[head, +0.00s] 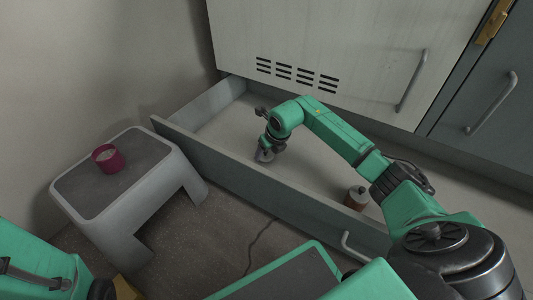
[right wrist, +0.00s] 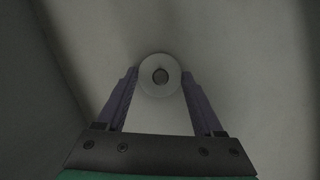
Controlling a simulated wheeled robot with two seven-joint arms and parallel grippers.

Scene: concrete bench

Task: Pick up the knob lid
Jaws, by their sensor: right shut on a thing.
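The knob lid (right wrist: 160,91) is a pale round disc with a dark round knob in its middle, seen from above in the right wrist view. My right gripper (right wrist: 160,76) is shut on it, with one finger at each side of the disc. In the head view the lid (head: 264,156) is a small grey shape under my right gripper (head: 266,148), down inside the open drawer. Whether it touches the drawer floor I cannot tell. My left gripper is out of view; only part of my left arm shows at the lower left.
The open drawer (head: 270,185) has a raised front wall and a handle. A brown jar (head: 355,199) stands in it, right of the lid. Cabinet doors (head: 335,55) rise behind the drawer.

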